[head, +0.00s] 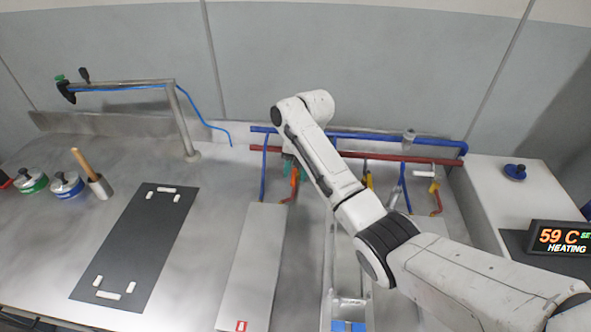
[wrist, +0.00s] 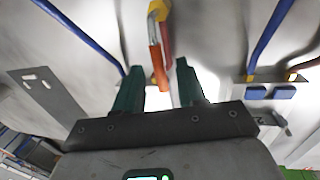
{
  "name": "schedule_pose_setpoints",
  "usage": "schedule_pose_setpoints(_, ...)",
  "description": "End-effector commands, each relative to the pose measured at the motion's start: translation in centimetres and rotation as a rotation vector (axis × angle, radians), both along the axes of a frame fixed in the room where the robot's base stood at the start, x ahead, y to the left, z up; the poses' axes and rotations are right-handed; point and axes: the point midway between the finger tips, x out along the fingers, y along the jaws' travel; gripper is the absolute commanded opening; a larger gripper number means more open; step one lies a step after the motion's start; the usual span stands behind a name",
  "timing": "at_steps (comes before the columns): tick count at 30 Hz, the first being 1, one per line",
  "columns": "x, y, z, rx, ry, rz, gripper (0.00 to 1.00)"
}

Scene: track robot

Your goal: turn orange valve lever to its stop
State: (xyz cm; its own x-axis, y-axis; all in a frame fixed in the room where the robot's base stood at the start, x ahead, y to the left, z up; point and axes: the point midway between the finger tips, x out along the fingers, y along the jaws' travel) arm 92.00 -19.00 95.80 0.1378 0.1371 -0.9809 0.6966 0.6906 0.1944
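The orange valve lever (wrist: 157,70) hangs from a yellow valve body (wrist: 157,10) at the top of the wrist view. In the head view the lever (head: 294,181) shows just left of my arm, below the pipes. My gripper (wrist: 160,66) is open, with its two dark green fingers apart. The lever's lower end appears between the fingertips, nearer the left one, with a visible gap on both sides. I cannot tell how deep it lies between them, and no contact shows. In the head view my arm hides most of the gripper.
A dark mat (head: 140,245) and pots (head: 67,185) are at left. A display (head: 562,238) reads 59 C, heating.

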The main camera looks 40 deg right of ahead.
Motion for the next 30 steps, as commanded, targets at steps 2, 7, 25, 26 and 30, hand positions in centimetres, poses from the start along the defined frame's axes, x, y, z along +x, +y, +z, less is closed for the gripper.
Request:
schedule_pose_setpoints(2, 0.0, 0.02, -0.01, 0.0, 0.0, 0.0, 0.4)
schedule_pose_setpoints(7, 0.01, 0.01, 0.01, 0.0, 0.0, 0.0, 0.28)
schedule_pose_setpoints(25, -0.01, -0.02, 0.05, 0.0, 0.0, 0.0, 0.0)
schedule_pose_setpoints(26, -0.01, -0.02, 0.05, 0.0, 0.0, -0.001, 0.0)
schedule_pose_setpoints(30, 0.0, -0.03, 0.05, 0.0, 0.0, -0.001, 0.0)
